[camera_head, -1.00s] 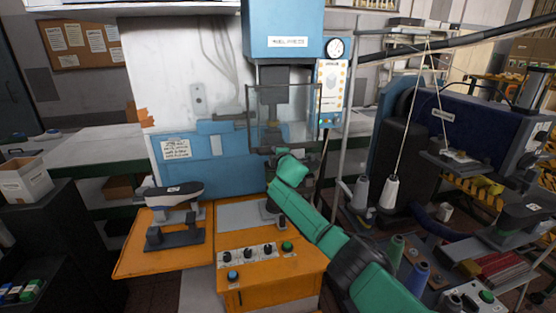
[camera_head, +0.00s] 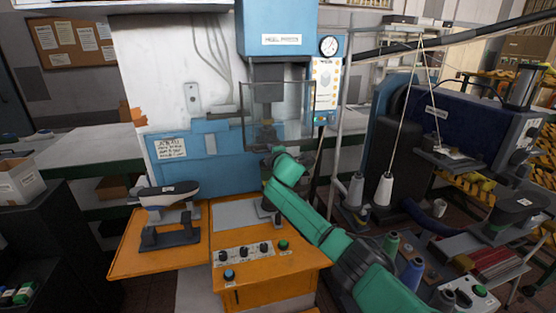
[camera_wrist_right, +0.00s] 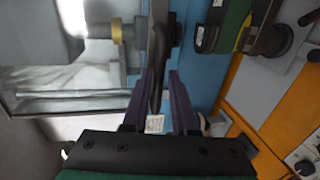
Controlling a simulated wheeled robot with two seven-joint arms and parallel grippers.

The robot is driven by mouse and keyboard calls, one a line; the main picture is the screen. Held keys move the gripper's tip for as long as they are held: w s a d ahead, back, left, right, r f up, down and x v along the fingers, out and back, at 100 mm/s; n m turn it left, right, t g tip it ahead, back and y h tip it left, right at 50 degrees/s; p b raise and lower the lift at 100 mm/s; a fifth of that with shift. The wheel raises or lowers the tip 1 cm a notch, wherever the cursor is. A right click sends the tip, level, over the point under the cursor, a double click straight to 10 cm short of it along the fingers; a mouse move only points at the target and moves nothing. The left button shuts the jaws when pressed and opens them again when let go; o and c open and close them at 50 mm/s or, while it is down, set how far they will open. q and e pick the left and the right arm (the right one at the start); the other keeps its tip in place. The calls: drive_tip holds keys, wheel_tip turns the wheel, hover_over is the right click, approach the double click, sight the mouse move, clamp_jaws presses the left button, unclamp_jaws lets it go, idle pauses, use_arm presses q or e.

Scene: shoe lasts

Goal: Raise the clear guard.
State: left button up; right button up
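The clear guard (camera_head: 296,112) is a see-through panel with a dark frame on the front of the blue press. It hangs upright in front of the dark press head. My right gripper (camera_head: 272,152) is at the guard's lower edge, its fingers mostly hidden by my green wrist. In the right wrist view, the two dark purple fingers (camera_wrist_right: 160,80) stand on either side of a narrow dark bar (camera_wrist_right: 158,45). The gap there is small, and I cannot tell whether they squeeze the bar. The clear panel with its pale edges (camera_wrist_right: 75,98) is on the left there. My left gripper is out of view.
The orange bench (camera_head: 258,291) below has black knobs and coloured buttons. A shoe last (camera_head: 165,194) sits on a dark stand at its left. A gauge (camera_head: 329,46) and control panel are right of the guard. Thread cones (camera_head: 383,190) and a dark blue machine stand farther right.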

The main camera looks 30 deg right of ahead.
drive_tip(key=b+v, duration=0.3)
drive_tip(key=v, duration=1)
drive_tip(key=shift+b, duration=0.35)
drive_tip(key=shift+a, duration=0.1)
